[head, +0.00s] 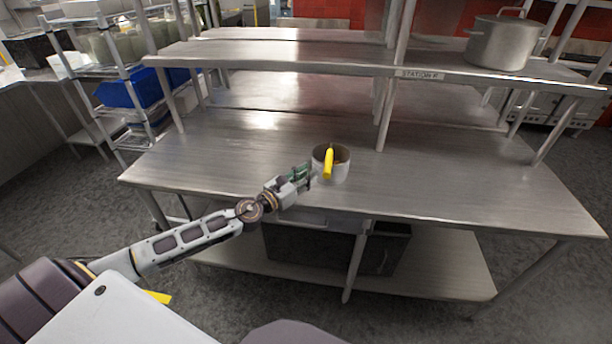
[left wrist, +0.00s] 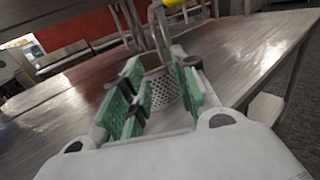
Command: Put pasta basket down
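The pasta basket (head: 342,173) is a round metal basket with a yellow-ended handle (head: 328,162). It appears upright on the steel table, near the front edge. In the left wrist view the perforated basket (left wrist: 165,91) shows just beyond and between the fingers, with its wire handle rising above it. My left gripper (head: 307,172) is beside the basket's left side. Its green-padded fingers (left wrist: 158,90) are spread apart, with no handle or rim clearly clamped between them. Whether a finger touches the basket is unclear. My right gripper is not in view.
The steel table (head: 450,190) has clear room on both sides of the basket. A raised shelf (head: 290,54) runs above its back, carrying a large pot (head: 502,43) at right. A wire rack (head: 115,75) with a blue bin (head: 132,91) stands at left.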

